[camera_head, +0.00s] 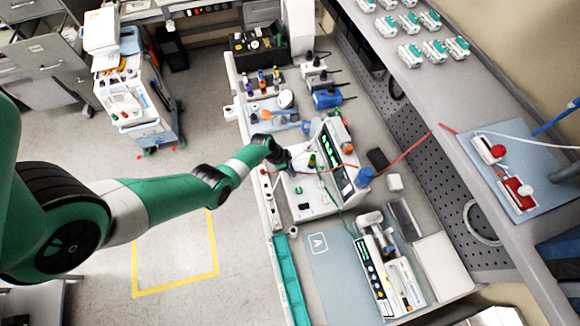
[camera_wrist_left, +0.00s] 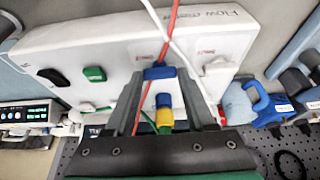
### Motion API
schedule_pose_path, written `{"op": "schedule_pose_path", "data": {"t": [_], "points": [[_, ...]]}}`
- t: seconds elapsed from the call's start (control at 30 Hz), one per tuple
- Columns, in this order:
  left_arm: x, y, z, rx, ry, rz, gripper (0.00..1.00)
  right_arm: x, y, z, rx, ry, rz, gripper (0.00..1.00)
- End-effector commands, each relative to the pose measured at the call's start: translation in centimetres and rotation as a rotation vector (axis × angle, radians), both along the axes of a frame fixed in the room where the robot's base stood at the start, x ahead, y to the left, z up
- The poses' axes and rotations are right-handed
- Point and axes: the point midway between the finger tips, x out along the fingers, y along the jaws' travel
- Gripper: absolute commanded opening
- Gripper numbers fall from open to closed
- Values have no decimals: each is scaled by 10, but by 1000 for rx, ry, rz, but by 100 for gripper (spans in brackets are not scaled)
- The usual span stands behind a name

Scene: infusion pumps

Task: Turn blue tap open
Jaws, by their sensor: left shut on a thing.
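The blue tap (camera_wrist_left: 159,72) is on the front of the white "Flow meter" box (camera_wrist_left: 105,47), which also shows in the head view (camera_head: 312,194). My left gripper (camera_wrist_left: 158,79) has its two dark fingers on either side of the blue tap and is shut on it. In the head view my left gripper (camera_head: 288,160) reaches over the box from the left, and it hides the tap there. A blue and yellow fitting (camera_wrist_left: 164,112) sits between the fingers, nearer the wrist. My right gripper is not in view.
A red tube (camera_wrist_left: 172,22) and a white tube (camera_wrist_left: 153,15) cross the box by the tap. A green knob (camera_wrist_left: 94,74), a black knob (camera_wrist_left: 52,77) and a white knob (camera_wrist_left: 218,68) stand beside it. A pump (camera_head: 385,270) lies at the bench's near end.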

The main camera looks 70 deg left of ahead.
Motion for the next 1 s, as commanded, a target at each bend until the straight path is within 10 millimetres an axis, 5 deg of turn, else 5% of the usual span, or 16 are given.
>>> {"op": "schedule_pose_path", "data": {"t": [0.47, 1.0], "points": [[-1, -1, 0, 1, 1, 95, 0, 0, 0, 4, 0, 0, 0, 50], [1, -6, 0, 3, 0, 538, 0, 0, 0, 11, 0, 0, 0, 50]]}}
